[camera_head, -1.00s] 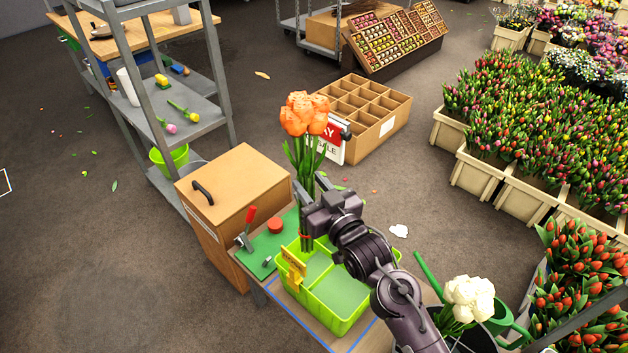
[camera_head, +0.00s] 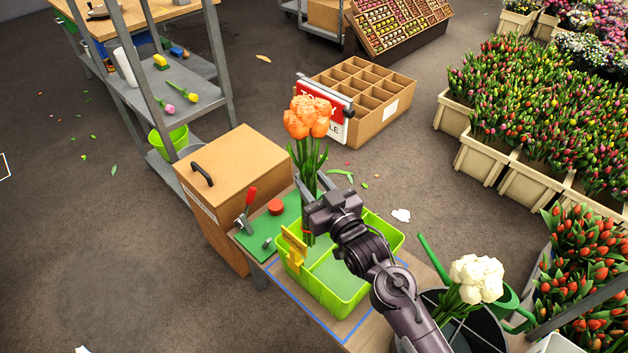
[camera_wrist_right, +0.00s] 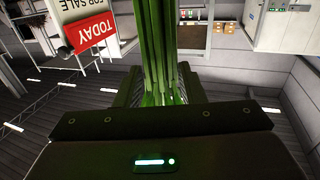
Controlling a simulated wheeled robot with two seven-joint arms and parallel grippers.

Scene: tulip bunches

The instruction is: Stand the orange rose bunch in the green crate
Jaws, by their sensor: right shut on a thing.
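The orange rose bunch (camera_head: 308,118) stands upright above the back left part of the green crate (camera_head: 345,303), its blooms at the top and its stems pointing down. My right gripper (camera_head: 318,192) is shut around the green stems, which also show between the fingers in the right wrist view (camera_wrist_right: 160,65). The stem ends reach down at the crate's left compartment, behind the yellow tag (camera_head: 294,247). I cannot tell whether they touch the crate floor. The crate has a divider and looks otherwise empty. My left gripper is not in view.
The crate stands on a table with blue tape lines (camera_head: 305,311). Beside it are a green mat (camera_head: 262,232) with a red-handled tool and a brown box (camera_head: 235,170). White flowers (camera_head: 476,278) in a dark bucket and a green watering can (camera_head: 434,258) stand to the right.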

